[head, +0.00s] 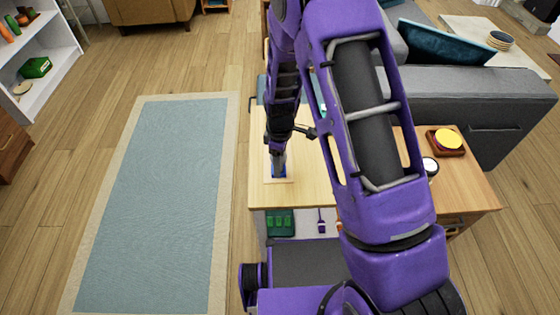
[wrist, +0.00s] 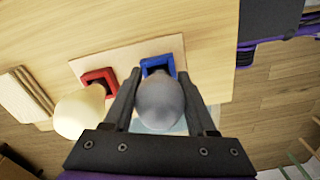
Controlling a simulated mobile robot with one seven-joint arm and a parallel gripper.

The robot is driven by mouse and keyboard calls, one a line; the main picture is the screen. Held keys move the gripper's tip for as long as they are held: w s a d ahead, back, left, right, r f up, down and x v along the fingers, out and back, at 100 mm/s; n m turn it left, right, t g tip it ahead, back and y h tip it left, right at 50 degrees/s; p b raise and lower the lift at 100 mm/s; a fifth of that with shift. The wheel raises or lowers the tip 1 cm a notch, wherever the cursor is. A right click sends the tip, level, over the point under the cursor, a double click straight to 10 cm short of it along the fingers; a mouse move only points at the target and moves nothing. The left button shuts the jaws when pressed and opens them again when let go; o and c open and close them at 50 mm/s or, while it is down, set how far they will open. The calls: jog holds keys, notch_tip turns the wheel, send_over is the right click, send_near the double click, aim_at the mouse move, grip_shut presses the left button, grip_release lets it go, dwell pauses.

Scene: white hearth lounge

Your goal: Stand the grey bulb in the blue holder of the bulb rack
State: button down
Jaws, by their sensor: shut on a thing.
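My gripper (wrist: 162,108) is shut on the grey bulb (wrist: 160,105), with one finger on each side of it. The bulb's narrow end points at the blue square holder (wrist: 171,64) of the bulb rack (wrist: 127,60). I cannot tell whether that end is inside the holder or just above it. A red holder (wrist: 112,76) is on the rack to the left, with a cream bulb (wrist: 79,113) at it. In the head view, my gripper (head: 279,158) is over the blue holder (head: 279,172), and the grey bulb is hard to make out.
The rack lies on a light wooden table (head: 258,197). A slatted wooden piece (wrist: 27,93) is left of the rack in the wrist view. A brown block with a yellow disc (head: 447,139) and a white-topped round item (head: 430,165) are to the right, beyond my arm.

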jog(key=shift+c, duration=1)
grip_release()
jog(key=shift+f, duration=0.15)
notch_tip(320, 180, up, 12)
jog(key=shift+r+p, duration=0.2)
jog(key=shift+p, duration=0.8)
